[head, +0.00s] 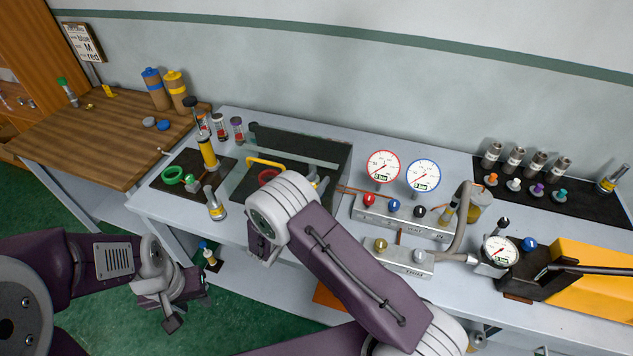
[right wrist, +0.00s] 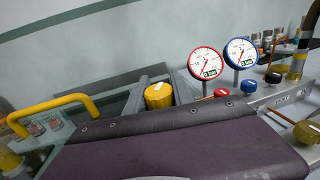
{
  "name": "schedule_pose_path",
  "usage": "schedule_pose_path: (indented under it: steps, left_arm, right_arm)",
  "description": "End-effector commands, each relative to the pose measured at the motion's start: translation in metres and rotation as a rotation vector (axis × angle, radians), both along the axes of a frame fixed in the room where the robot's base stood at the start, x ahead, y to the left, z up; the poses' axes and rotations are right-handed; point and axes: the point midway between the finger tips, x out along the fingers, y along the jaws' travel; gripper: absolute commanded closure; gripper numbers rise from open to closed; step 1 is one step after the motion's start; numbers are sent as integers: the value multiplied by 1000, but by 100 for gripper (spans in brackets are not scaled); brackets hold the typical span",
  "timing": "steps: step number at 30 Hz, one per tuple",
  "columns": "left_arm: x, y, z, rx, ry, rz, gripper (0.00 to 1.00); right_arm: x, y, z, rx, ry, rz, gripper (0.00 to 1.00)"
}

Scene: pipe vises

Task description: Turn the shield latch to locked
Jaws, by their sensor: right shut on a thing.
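The clear shield (head: 238,188) with its yellow handle (head: 265,162) stands on the bench at the centre left. The handle also shows at the left of the right wrist view (right wrist: 55,112). The shield latch appears as a yellow knob (right wrist: 158,98) in the right wrist view. My right gripper (right wrist: 160,88) is shut on it, with a grey finger on each side. In the head view my right arm hides most of this gripper and the latch. The latch's locked or unlocked marking cannot be read. My left gripper (head: 180,305) hangs low over the floor, away from the bench.
Two gauges, red-rimmed (head: 383,167) and blue-rimmed (head: 423,176), stand right of the shield, behind a valve block (head: 385,214) with coloured knobs. A green ring (head: 172,175) and yellow-banded cylinder (head: 208,153) are to its left.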

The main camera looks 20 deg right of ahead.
Motion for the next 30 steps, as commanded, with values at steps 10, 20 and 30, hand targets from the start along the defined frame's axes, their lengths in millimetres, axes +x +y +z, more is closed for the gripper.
schedule_pose_path:
  steps: [10, 20, 30]
  left_arm:
    - [0, 0, 1, 0, 0, 0, 64]
    - [0, 0, -8, 0, 0, 0, 64]
    - [0, 0, -15, 0, 0, 0, 64]
  right_arm:
    - [2, 3, 0, -3, 4, 177, 100]
    - [6, 9, -1, 0, 2, 426, 100]
    - [8, 14, 0, 1, -2, 600, 100]
